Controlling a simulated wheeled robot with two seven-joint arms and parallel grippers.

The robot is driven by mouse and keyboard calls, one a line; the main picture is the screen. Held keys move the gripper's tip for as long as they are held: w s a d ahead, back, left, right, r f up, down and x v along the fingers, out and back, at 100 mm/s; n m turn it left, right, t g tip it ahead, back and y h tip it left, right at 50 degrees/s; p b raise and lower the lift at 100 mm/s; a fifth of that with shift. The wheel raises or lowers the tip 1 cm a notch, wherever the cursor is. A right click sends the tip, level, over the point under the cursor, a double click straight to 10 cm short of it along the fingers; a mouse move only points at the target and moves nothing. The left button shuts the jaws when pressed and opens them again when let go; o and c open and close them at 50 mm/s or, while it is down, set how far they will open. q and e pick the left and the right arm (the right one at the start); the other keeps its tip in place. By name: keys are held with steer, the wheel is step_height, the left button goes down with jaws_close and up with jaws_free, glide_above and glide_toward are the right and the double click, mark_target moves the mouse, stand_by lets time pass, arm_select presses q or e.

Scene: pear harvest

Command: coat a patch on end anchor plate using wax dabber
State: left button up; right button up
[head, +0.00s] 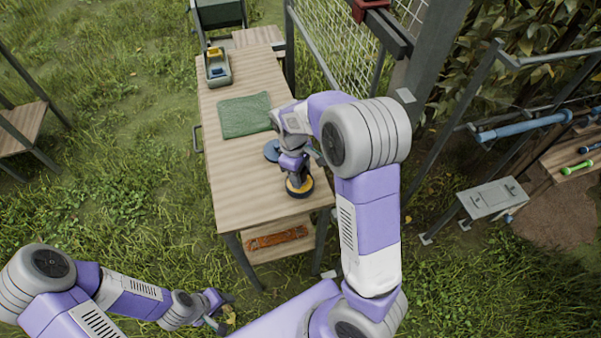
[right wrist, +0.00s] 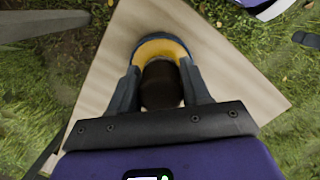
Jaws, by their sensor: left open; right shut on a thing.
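My right gripper (head: 297,172) is over the near end of the wooden table. It is shut on the dark, rounded handle (right wrist: 161,84) of what looks like the wax dabber. Below the handle is a round tin (head: 300,192) with a dark blue rim and yellow contents, also in the right wrist view (right wrist: 134,52). The dabber's lower end is hidden; I cannot tell whether it touches the yellow. A grey plate (head: 490,198) on a low stand at right appears to be the end anchor plate. My left gripper (head: 224,308) is open and empty, low over grass.
The wooden table (head: 225,170) holds a blue disc (head: 271,151), a green cloth (head: 244,115) and a grey tray (head: 217,68). Its lower shelf carries an orange item (head: 277,238). A metal post and wire mesh (head: 335,45) stand between the table and the plate.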

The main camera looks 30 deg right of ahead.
steer(key=shift+f+b, duration=0.35)
steer(key=shift+f, duration=0.15)
stand_by(0.7)
steer(key=shift+f, duration=0.1)
stand_by(1.0)
step_height(320, 180, up, 7)
steer(key=p, duration=0.6)
steer(key=shift+p, duration=0.35)
stand_by(0.6)
